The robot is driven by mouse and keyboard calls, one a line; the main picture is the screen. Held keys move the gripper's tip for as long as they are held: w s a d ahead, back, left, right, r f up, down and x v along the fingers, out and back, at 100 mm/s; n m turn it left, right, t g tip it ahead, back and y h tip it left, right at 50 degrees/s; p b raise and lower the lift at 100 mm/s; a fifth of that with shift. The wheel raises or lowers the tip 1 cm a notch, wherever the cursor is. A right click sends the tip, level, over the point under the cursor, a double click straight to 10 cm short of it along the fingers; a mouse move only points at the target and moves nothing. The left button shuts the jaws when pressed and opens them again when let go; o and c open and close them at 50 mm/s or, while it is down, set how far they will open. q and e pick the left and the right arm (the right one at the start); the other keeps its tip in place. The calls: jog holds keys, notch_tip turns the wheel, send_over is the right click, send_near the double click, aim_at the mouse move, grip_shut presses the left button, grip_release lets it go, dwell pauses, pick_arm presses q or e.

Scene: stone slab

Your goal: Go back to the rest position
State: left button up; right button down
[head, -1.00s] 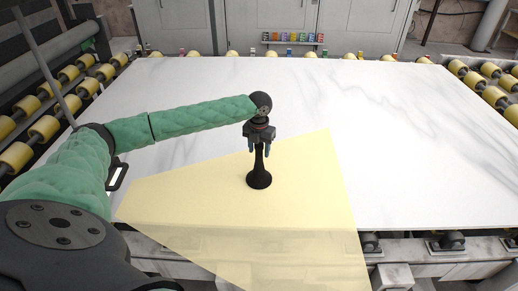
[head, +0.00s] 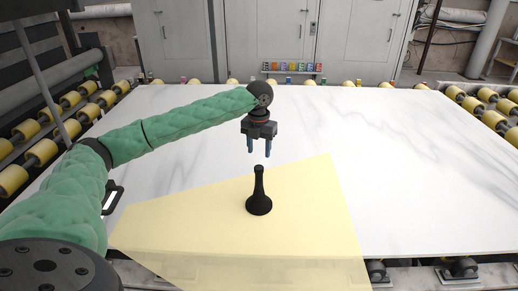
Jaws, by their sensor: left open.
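My left gripper (head: 258,149) is in the head view, above the middle of the slab. Its two blue-tipped fingers point down and are apart, with nothing between them. A black tool with a round flared base and a narrow neck (head: 259,198) stands upright below the gripper. A gap shows between the fingertips and the tool's top. The tool stands within a translucent yellow area (head: 310,215) on the white stone slab (head: 400,150). My right gripper is not in view.
Yellow rollers line the slab's left side (head: 42,152) and right side (head: 492,118). A small rack of coloured items (head: 292,68) is behind the far edge, before grey cabinets (head: 260,35). The slab's right half is clear.

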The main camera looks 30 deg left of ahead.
pick_arm(q)
jog(key=shift+r, duration=0.75)
